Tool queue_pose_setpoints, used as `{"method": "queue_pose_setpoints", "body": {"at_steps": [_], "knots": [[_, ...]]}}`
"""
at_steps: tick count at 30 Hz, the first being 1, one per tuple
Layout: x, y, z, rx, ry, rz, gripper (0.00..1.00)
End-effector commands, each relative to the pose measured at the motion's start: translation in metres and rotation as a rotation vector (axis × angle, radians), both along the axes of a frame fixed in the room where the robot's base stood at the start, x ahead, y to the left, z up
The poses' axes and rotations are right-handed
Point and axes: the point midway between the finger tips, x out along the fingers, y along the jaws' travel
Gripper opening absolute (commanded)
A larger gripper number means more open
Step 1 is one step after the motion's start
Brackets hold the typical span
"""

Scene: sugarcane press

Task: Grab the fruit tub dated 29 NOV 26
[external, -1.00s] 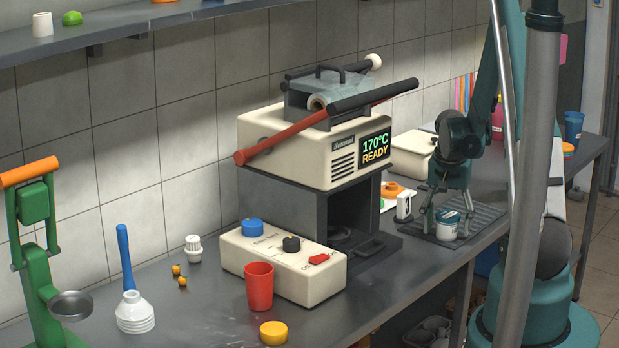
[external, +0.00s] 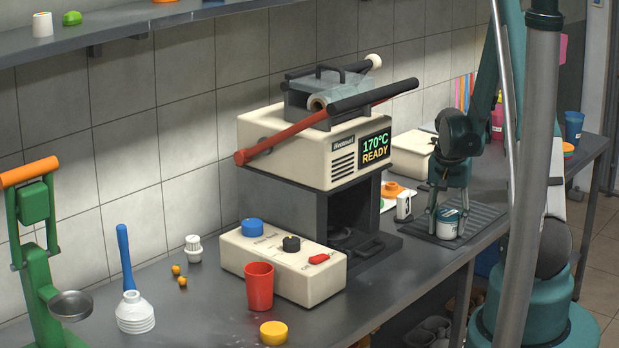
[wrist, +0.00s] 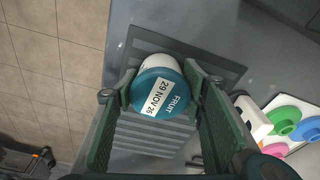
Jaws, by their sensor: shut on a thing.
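The fruit tub (wrist: 158,88) is white with a teal lid, and its label reads "FRUIT 29 NOV 26" in the wrist view. In the external view the tub (external: 447,224) sits on or just over a dark ribbed mat (external: 480,222) right of the press. My gripper (external: 448,212) points down with its fingers around the tub. In the wrist view my gripper (wrist: 160,95) has one green finger on each side of the lid, shut on the tub. I cannot tell whether the tub's base touches the mat.
The press (external: 315,150) with its "170°C READY" display stands left of the tub. The bench's front edge is close to the mat.

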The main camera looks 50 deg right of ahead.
Motion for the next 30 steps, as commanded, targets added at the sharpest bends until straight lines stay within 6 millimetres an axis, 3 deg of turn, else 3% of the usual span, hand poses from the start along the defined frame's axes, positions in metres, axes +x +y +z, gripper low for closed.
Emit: {"method": "queue_pose_setpoints", "body": {"at_steps": [8,21,30], "knots": [[0.0,0.0,0.022,0.0,0.0,0.0,0.26],[0.0,0.0,0.075,0.0,0.0,0.0,0.26],[0.0,0.0,0.094,0.0,0.0,0.0,0.26]]}}
